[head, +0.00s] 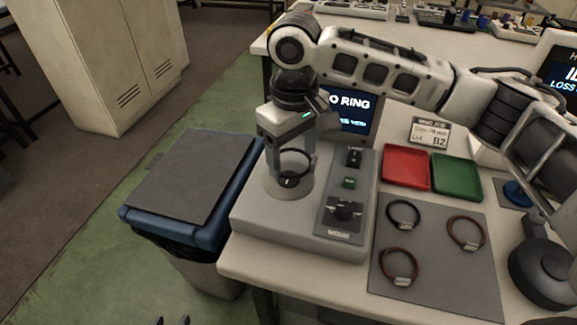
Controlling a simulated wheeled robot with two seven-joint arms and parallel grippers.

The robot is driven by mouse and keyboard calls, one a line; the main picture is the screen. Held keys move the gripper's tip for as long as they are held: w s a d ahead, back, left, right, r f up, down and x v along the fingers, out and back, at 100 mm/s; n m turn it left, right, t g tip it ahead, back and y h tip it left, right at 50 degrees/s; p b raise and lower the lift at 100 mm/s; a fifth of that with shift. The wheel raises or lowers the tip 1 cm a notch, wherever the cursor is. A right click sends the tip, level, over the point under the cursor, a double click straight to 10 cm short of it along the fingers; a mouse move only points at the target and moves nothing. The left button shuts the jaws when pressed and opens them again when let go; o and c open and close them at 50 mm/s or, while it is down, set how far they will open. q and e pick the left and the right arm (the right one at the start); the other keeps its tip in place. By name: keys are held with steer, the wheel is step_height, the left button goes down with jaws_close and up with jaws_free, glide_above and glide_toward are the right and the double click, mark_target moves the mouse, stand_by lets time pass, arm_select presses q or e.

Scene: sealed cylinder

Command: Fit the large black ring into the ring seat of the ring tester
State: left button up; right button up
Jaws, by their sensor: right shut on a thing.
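The ring tester (262,222) is a light grey box at the table's left end. Its ring seat (272,187) is a round plate with a dark centre. My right gripper (294,155) points down above the seat, shut on a black ring (281,161). The ring is seen as a loop hanging at the fingertips, just over the seat's centre. I cannot tell whether it touches the seat. My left gripper (171,321) shows only its fingertips at the bottom edge, apart and empty, far from the tester.
The tester's screen (350,104), partly covered, shows "O RING". A grey mat (440,275) holds another black ring (403,214) and two brown rings (466,232). Red (405,166) and green (456,177) trays lie behind. A lidded blue bin (190,190) stands left of the table.

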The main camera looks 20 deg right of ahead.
steer(key=shift+w+a+f, duration=0.15)
steer(key=shift+w+f, duration=0.75)
steer(key=shift+f, duration=0.2)
step_height(320, 180, down, 3)
steer(key=shift+w+f, duration=0.1)
steer(key=shift+f, duration=0.05)
steer(key=shift+f, duration=0.1)
steer(key=shift+f, duration=0.15)
steer(key=o, duration=0.9)
steer(key=shift+f, duration=0.1)
steer(key=shift+o, duration=0.2)
